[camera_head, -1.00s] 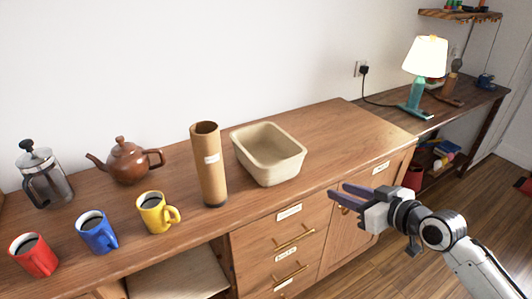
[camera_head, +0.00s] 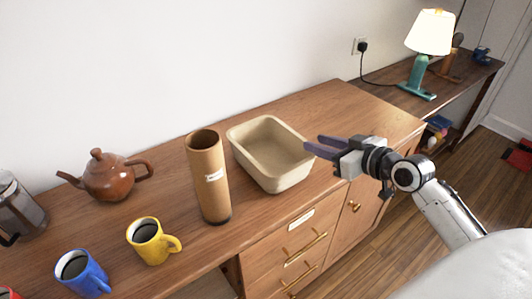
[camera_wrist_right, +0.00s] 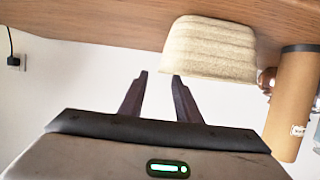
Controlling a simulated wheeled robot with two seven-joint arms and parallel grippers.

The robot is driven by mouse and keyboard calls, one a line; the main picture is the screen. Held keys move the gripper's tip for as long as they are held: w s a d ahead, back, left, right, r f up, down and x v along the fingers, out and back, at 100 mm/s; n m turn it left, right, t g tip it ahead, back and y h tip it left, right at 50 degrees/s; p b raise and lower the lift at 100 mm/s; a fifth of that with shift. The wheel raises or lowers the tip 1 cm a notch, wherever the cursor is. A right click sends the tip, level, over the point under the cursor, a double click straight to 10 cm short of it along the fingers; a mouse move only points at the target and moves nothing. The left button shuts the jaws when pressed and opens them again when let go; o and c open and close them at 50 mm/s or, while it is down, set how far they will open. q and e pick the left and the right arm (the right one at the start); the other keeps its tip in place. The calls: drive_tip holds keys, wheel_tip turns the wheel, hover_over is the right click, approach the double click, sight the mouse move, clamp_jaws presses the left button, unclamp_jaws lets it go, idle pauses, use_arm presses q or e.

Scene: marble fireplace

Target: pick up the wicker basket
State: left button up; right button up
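The wicker basket (camera_head: 272,154) is a beige, empty, open-topped tub standing upright on the wooden cabinet top. In the right wrist view the basket (camera_wrist_right: 210,50) shows upside down, just beyond the fingertips. My right gripper (camera_head: 312,145) is at the basket's right side, close to its rim. Its two dark fingers are apart with nothing between them in the right wrist view (camera_wrist_right: 160,80). Whether a finger touches the basket I cannot tell. My left gripper is not in view.
A tall cardboard tube (camera_head: 208,178) stands just left of the basket. A brown teapot (camera_head: 108,176), a yellow mug (camera_head: 150,242), a blue mug (camera_head: 80,273) and a French press (camera_head: 18,208) are farther left. A lamp (camera_head: 428,45) stands on the right-hand table. The cabinet top right of the basket is clear.

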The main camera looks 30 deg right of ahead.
sight(299, 137)
drive_tip(key=x, duration=0.2)
drive_tip(key=shift+w+a+f, duration=0.1)
drive_tip(key=shift+w, duration=0.25)
drive_tip(key=shift+a+p+x, duration=0.2)
drive_tip(key=shift+p+x, duration=0.2)
drive_tip(key=shift+x, duration=2.3)
drive_tip(key=shift+r, duration=0.2)
clamp_jaws()
drive_tip(key=shift+f, duration=0.1)
